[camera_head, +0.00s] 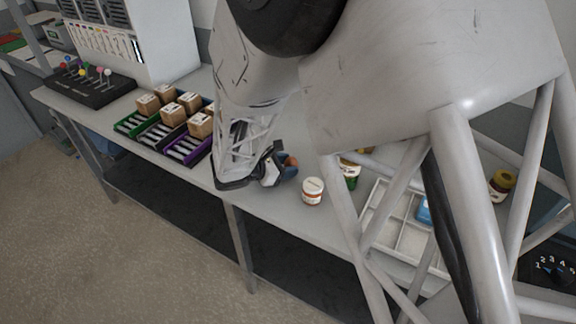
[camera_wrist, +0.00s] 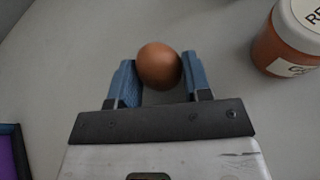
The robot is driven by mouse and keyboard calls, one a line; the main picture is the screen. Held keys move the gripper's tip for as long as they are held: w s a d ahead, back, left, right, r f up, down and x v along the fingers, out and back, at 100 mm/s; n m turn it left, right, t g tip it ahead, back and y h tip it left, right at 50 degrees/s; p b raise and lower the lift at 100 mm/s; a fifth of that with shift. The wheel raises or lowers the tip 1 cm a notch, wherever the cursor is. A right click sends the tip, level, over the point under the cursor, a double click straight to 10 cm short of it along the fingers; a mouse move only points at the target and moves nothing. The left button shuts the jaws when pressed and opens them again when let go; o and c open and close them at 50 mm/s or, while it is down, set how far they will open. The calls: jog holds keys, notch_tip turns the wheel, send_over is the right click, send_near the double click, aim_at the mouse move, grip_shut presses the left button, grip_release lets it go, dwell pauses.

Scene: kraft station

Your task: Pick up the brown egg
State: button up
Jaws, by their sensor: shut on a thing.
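The brown egg (camera_wrist: 159,65) sits between the two blue fingers of my gripper (camera_wrist: 161,78) in the wrist view, with a finger against each side. My gripper is shut on it. In the head view my gripper (camera_head: 279,170) is low over the table's front part, and a small part of the brown egg (camera_head: 291,161) shows beside the blue fingers. I cannot tell whether the egg touches the table.
A white-lidded jar (camera_head: 312,191) stands just right of my gripper; it also shows in the wrist view (camera_wrist: 290,40). A purple tray (camera_head: 187,150) and several cardboard boxes (camera_head: 172,114) are to the left. A white divided tray (camera_head: 408,238) lies right, partly hidden by my arm.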

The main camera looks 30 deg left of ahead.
aim_at(286, 163)
jog(key=shift+r, duration=0.15)
jog(key=shift+r, duration=1.75)
jog(key=s+a, duration=0.3)
jog(key=s, duration=0.2)
jog(key=s+a, duration=0.3)
jog(key=s, duration=0.2)
jog(key=s+a, duration=0.3)
jog(key=s, duration=0.2)
jog(key=shift+s+f, duration=0.15)
jog(key=shift+s, duration=0.15)
